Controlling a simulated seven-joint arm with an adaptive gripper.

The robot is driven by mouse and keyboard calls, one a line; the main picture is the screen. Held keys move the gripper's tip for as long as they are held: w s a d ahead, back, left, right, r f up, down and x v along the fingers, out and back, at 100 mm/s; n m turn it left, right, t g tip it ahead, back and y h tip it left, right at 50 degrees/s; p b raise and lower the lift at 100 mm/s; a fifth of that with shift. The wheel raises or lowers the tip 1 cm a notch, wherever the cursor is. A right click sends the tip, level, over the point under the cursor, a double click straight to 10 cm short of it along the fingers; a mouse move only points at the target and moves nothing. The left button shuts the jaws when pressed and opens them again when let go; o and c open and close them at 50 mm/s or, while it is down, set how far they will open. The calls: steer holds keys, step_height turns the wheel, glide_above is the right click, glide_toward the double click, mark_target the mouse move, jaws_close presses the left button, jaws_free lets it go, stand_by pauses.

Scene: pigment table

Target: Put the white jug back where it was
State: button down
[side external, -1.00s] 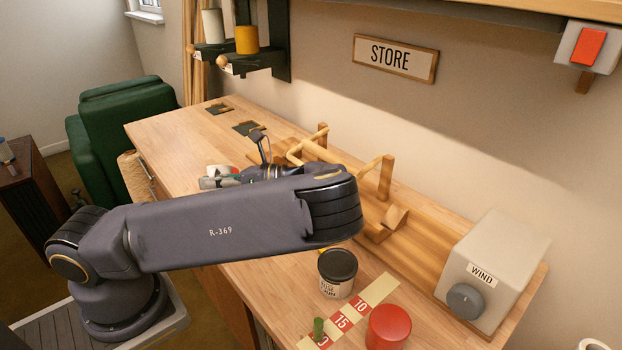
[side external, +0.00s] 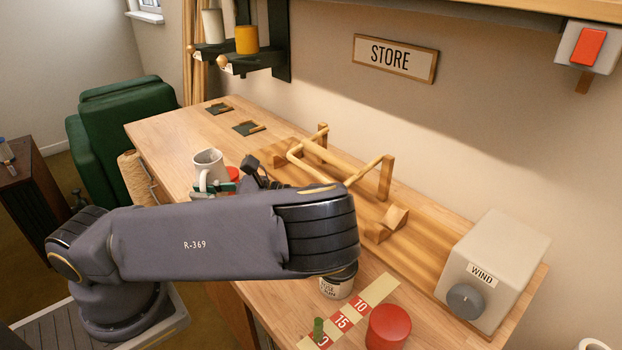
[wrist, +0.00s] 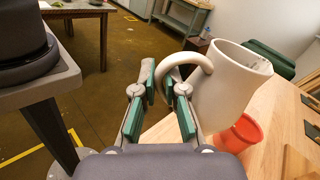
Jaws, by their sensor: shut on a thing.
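The white jug (side external: 208,162) is over the left part of the wooden table (side external: 165,132), roughly upright in the side external view. In the wrist view the jug (wrist: 228,88) fills the right of the middle, its mouth at upper right. My gripper (wrist: 166,88) is shut on the jug's handle, with green pads on either side of it. In the side external view my gripper (side external: 212,188) is partly hidden behind my arm. The jug's base is hidden there, so I cannot tell whether it touches the table.
A red cup (wrist: 240,134) stands close beside the jug. A wooden frame (side external: 335,165) and a WIND box (side external: 494,270) lie to the right. Wall shelves hold a white cup (side external: 213,27) and yellow cup (side external: 247,41).

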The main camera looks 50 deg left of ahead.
steer(key=shift+r, duration=0.4)
steer(key=w+r+m+t+y, duration=0.1)
steer(key=w+a+r+t, duration=0.1)
steer(key=w+a+r+m+t+y, duration=0.1)
steer(key=r, duration=0.1)
steer(key=shift+w+m+t+y, duration=0.3)
steer(key=w+a+r+m+t+y, duration=0.2)
steer(key=w+a+m+t, duration=0.3)
steer(key=w+a+t, duration=0.35)
steer(key=w+a+f+m+t, duration=0.5)
steer(key=a+f+t, duration=0.15)
steer(key=a, duration=0.35)
steer(key=s+a+f+n+g, duration=0.2)
steer(key=s+a+g, duration=0.1)
steer(key=s+a, duration=0.85)
steer(key=shift+w+a+f, duration=0.15)
steer(key=shift+a+f, duration=0.15)
steer(key=shift+f, duration=1.05)
steer(key=shift+w+a+f, duration=0.15)
steer(key=shift+a+f, duration=0.1)
steer(key=shift+f, duration=1.1)
steer(key=shift+w+a+f, duration=0.15)
steer(key=shift+a+f, duration=0.15)
steer(key=shift+f, duration=1.05)
steer(key=c, duration=1.2)
jaws_free()
steer(key=shift+c, duration=0.2)
